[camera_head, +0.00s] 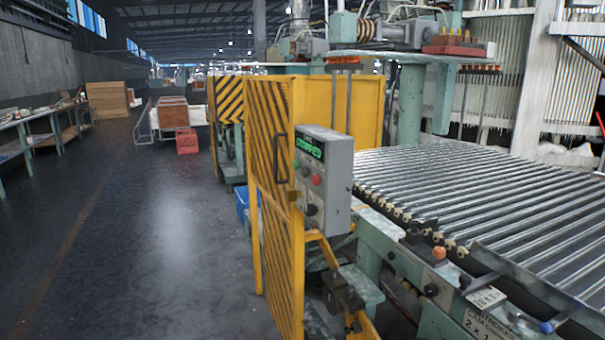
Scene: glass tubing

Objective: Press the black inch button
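A grey control box (340,175) is mounted beside a yellow guard panel, near the middle of the head view. Its green lit display (309,148) appears to read "STOPPED". A red button (316,180) sits on its front face below the display, with a small paler knob or button (305,171) to its left. A black button (311,209) is low on the same face. The labels are too small to read, so I cannot confirm which is the inch button. Neither of my grippers is in view, and nothing touches the box.
A yellow guard panel with black stripes (268,185) stands left of the box. A bed of glass tubes or metal rollers (480,190) runs to the right. Open dark floor (150,240) lies to the left, with a workbench (30,120) and a red crate (187,141) farther back.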

